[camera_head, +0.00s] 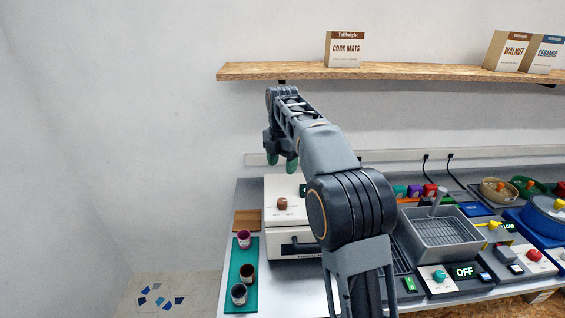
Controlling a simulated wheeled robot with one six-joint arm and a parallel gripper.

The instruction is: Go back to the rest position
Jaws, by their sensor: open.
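My gripper (282,162) hangs in the upper middle of the head view, at the end of my raised arm. Its two green-tipped fingers point down and stand apart, with nothing visible between them. It is above and behind the white box-shaped machine (285,225), against the pale wall, and looks clear of it. My arm reaches up from the bottom of the view and hides part of the table behind it.
A wooden shelf (420,71) runs above, bearing a cork mats box (345,50). A teal mat (242,256) with several small cups lies at the table's left end. A grey basin (438,245) and a switch panel stand right of my arm. The left floor is mostly clear.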

